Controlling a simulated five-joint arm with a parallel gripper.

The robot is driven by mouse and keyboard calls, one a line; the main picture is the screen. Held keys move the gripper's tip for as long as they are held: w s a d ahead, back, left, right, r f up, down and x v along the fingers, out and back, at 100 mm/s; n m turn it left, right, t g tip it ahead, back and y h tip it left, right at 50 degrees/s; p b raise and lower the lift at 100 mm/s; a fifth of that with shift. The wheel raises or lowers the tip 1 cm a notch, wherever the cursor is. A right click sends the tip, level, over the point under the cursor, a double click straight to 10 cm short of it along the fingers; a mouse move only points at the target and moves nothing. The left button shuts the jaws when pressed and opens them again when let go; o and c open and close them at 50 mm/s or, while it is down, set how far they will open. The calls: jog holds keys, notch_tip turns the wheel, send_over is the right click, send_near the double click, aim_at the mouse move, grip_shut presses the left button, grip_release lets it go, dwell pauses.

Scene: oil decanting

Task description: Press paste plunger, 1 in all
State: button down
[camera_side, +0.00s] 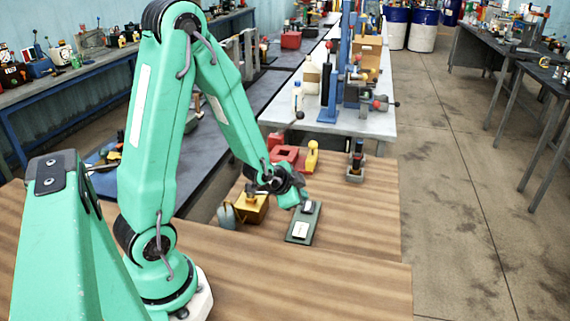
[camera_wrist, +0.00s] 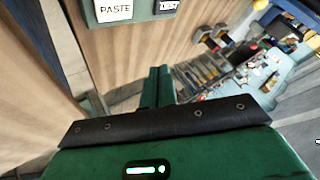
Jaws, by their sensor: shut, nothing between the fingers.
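My gripper (camera_side: 299,197) is shut and empty, with its two green fingers side by side in the wrist view (camera_wrist: 158,72). It is at the far end of a dark green board (camera_side: 290,238) on the wooden table. The board carries a white label (camera_side: 301,230), which reads PASTE in the wrist view (camera_wrist: 115,10). A second, small dark block with a pale label (camera_side: 308,207) is at the board's far end, close to my fingers; I cannot tell if they touch. No paste plunger can be made out clearly in either view.
A yellow block (camera_side: 251,212) stands left of the board. Behind are a red block (camera_side: 286,154), a yellow bottle (camera_side: 312,156) and a grey holder (camera_side: 355,174) with small upright items. The wooden table right of the board is clear.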

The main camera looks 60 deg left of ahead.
aim_at(298, 231)
jog(key=shift+a+f, duration=0.4)
jog(key=shift+f, duration=0.45)
jog(key=shift+f, duration=0.1)
jog(key=shift+f, duration=4.25)
jog(key=shift+f, duration=0.35)
